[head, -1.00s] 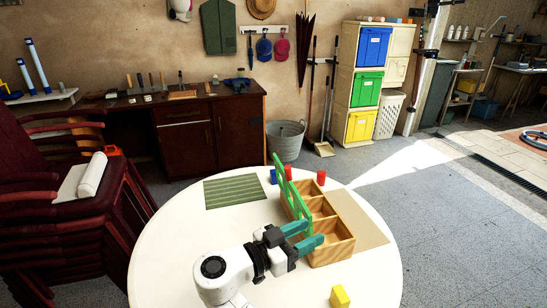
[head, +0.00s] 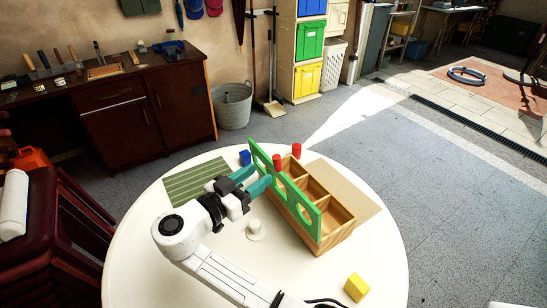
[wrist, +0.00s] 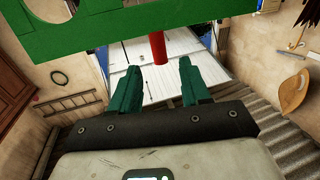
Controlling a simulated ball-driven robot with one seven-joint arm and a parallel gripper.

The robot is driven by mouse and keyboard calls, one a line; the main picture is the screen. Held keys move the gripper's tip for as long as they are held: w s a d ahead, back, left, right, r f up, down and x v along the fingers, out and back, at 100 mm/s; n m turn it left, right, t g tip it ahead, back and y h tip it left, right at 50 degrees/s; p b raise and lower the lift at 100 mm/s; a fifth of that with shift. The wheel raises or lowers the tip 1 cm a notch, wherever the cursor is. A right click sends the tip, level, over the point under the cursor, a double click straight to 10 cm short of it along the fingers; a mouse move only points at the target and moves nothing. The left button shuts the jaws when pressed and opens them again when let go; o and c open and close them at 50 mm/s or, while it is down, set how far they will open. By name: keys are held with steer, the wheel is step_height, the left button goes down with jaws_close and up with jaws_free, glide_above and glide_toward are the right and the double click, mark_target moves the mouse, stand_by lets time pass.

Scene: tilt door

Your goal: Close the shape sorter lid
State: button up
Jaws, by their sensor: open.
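The shape sorter is a wooden box (head: 338,236) with open compartments on the round white table. Its green lid (head: 314,222), with cut-out holes, stands raised along the box's left side, and the compartments are uncovered. In the wrist view the green lid (wrist: 80,62) fills the upper left. My gripper (head: 258,180) has teal fingers and is on the left side of the lid, close to its face. I cannot tell whether it touches. In the wrist view the fingers (wrist: 160,75) are apart with nothing held between them.
Red pieces (head: 296,150) and a blue block (head: 245,158) are at the box's far end. A yellow block (head: 356,288) lies at the near right. A small white piece (head: 255,232) stands left of the box. A green striped mat (head: 195,183) lies on the left.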

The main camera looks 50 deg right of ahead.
mark_target(277, 170)
steer(key=d+p, duration=0.1)
steer(key=d, duration=0.7)
steer(key=shift+s+p, duration=0.15)
steer(key=shift+p, duration=0.25)
steer(key=shift+c, duration=0.5)
jaws_close()
